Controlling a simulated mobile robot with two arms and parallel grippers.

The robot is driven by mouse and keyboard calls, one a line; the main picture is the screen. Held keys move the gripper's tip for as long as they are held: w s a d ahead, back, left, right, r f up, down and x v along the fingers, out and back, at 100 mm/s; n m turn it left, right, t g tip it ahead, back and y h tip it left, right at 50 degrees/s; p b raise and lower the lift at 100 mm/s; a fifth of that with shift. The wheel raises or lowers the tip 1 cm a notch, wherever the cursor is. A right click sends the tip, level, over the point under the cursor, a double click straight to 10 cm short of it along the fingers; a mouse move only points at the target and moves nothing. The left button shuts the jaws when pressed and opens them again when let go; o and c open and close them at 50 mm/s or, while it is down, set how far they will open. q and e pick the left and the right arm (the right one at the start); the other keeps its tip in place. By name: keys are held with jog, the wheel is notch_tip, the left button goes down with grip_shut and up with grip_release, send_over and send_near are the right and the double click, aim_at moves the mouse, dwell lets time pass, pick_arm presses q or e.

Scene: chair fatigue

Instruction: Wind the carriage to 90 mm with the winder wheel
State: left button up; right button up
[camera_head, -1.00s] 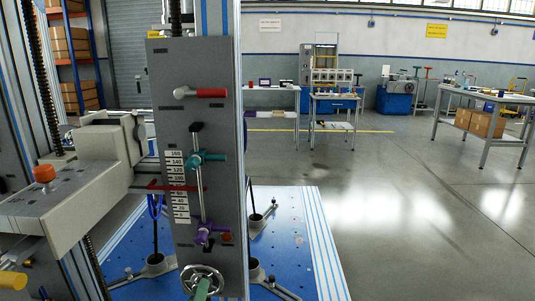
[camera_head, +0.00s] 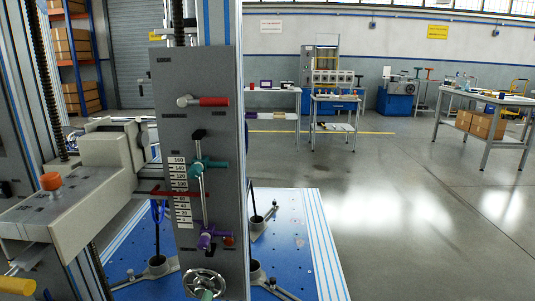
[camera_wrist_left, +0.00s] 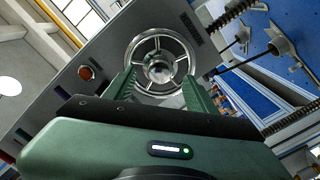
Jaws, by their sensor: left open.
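The winder wheel (camera_head: 204,283), a spoked metal handwheel, is at the foot of the grey panel (camera_head: 215,130); it also shows in the left wrist view (camera_wrist_left: 160,62). My left gripper (camera_wrist_left: 160,88) is open, its green fingers to either side of the wheel's lower part; contact is unclear. A small green piece crosses the wheel's lower edge in the head view. The red pointer (camera_head: 175,192) crosses the white scale (camera_head: 179,175) below the 100 mark, around 80; the exact reading is too small. The pale carriage (camera_head: 110,160) is left of the panel. My right gripper is out of view.
The panel bears a red lever (camera_head: 212,101), a teal knob (camera_head: 209,166), a purple knob (camera_head: 206,241) and a red-orange button (camera_wrist_left: 87,73). A blue slotted bed (camera_head: 290,225) lies behind. Open floor stretches right, with workbenches beyond.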

pick_arm(q)
jog(key=shift+m+p, duration=0.45)
jog(key=shift+m, duration=1.25)
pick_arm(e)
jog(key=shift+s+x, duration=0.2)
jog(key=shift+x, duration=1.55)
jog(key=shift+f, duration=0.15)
pick_arm(q)
jog(key=m, duration=0.3)
jog(key=shift+m+p, duration=0.3)
jog(key=shift+p, duration=0.05)
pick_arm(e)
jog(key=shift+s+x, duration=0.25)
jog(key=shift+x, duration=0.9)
